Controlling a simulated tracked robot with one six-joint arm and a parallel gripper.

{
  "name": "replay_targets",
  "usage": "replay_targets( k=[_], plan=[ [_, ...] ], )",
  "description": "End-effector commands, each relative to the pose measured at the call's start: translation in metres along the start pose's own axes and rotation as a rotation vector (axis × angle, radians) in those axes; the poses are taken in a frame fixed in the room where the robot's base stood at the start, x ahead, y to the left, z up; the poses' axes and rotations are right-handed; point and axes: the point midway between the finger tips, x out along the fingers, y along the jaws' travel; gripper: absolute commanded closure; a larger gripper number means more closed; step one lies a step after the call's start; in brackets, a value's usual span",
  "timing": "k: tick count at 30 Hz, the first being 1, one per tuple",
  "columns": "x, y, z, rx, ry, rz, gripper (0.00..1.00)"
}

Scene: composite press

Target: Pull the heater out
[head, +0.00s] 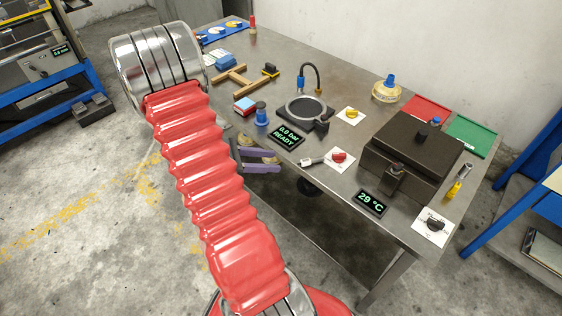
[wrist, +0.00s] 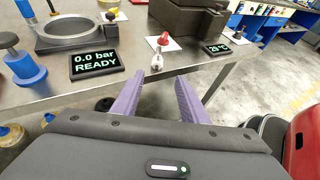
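A dark brown box with a flat lid (head: 408,151) stands at the right part of the steel table. A small display (head: 371,203) beside it reads 29 °C, so it looks like the heater; no other thing is marked as one. A latch-like block (head: 394,179) is on its front. In the wrist view the box (wrist: 190,14) is at the top. My gripper (head: 279,161) is at the table's front edge, away from the box. Its two purple fingers are spread apart with nothing between them, as the wrist view also shows (wrist: 158,82).
A small metal lever (head: 312,162) and a red knob (head: 339,158) lie just beyond my fingers. A ring-shaped press plate (head: 303,109) and a display reading 0.0 bar READY (head: 287,136) are to the left. A black knob (head: 435,224) is at the right corner.

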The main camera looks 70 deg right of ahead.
Motion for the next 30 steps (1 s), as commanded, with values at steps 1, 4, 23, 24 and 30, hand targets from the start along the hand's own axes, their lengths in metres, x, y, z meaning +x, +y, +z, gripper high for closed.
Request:
replay_targets(
  k=[1,4,23,24,30],
  plan=[
    [-0.009,0.001,0.000,0.000,0.000,0.003,0.60],
    [-0.021,0.001,0.000,0.001,0.000,0.003,0.60],
    [-0.030,0.000,0.000,0.000,0.000,0.000,0.60],
    [-0.030,0.000,0.000,0.000,0.000,0.000,0.60],
    [-0.030,0.000,0.000,0.003,0.000,0.000,0.60]
  ],
)
